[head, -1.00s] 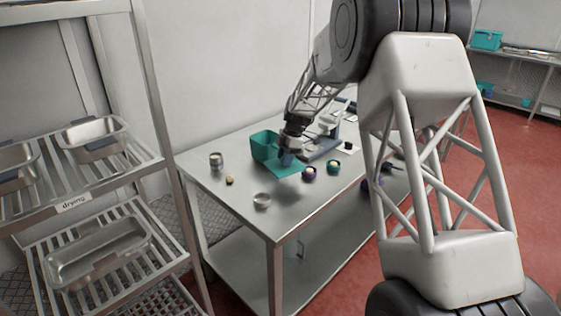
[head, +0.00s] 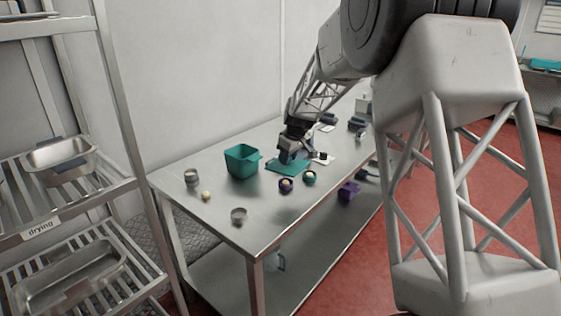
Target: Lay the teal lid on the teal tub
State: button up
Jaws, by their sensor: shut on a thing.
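The open teal tub (head: 242,162) stands upright on the steel table, left of my gripper. The flat teal lid (head: 278,167) is right of the tub and apart from it, roughly level. My gripper (head: 289,158) points down at the lid and is shut on it. The fingertips and the grip point are small and partly hidden. I cannot tell whether the lid touches the table or hangs just above it.

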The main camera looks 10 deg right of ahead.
aim_at(295, 162)
jog(key=d+r+m, duration=0.1)
jog(key=m, duration=0.1)
jog(key=d+r+m, duration=0.1)
jog(key=shift+d+m+t+h, duration=0.15)
jog(key=shift+m+t+h, duration=0.15)
jog(key=shift+m+t, duration=0.1)
jog(key=shift+w+d+r+m, duration=0.3)
jog(key=shift+r+m, duration=0.1)
jog(key=shift+m, duration=0.3)
jog(key=shift+w+r+h, duration=0.25)
jog(key=shift+h, duration=0.05)
jog(key=w+a+r+n+y, duration=0.1)
jog(key=w+a+r+n, duration=0.2)
jog(key=w+a, duration=1.3)
jog(key=shift+w+a+r+n, duration=0.2)
jog(key=shift+w+a+n, duration=0.2)
jog(key=shift+a, duration=1.6)
jog(key=shift+f, duration=0.1)
jog(key=shift+f, duration=2.65)
